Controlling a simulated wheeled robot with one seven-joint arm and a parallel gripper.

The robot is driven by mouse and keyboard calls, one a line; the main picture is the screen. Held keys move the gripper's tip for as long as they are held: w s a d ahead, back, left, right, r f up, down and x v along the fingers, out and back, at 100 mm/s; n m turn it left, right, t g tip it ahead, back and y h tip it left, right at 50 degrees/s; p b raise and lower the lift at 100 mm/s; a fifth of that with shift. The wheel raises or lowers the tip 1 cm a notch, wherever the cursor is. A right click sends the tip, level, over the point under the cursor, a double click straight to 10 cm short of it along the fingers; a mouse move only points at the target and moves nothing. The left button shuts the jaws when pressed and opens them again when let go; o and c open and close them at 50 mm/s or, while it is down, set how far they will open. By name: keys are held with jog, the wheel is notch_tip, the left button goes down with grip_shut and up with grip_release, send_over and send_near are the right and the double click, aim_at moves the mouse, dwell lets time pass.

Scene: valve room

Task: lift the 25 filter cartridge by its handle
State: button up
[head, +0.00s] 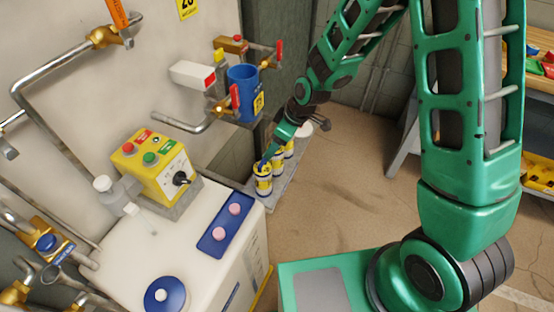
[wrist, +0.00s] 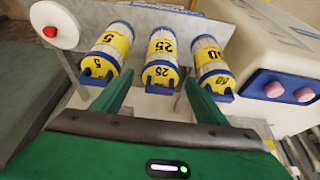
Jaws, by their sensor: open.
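The 25 filter cartridge (wrist: 162,57), a pale cylinder with yellow bands marked 25, is the middle one of three in the wrist view. Its blue handle (wrist: 160,86) is at the end nearer me. My gripper (wrist: 158,78) is open, with one green finger on each side of the 25 cartridge's near end. I see no finger closed on the handle, and cannot tell how deep the fingers reach. In the head view my gripper (head: 267,156) is over the row of cartridges and partly hides them.
A white cabinet (head: 135,245) with pink knobs is beside the row. A blue container (head: 243,92) and pipes are behind. The floor (head: 340,190) to the right is clear.

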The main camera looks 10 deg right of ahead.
jog(key=c, duration=1.6)
jog(key=shift+r, duration=0.1)
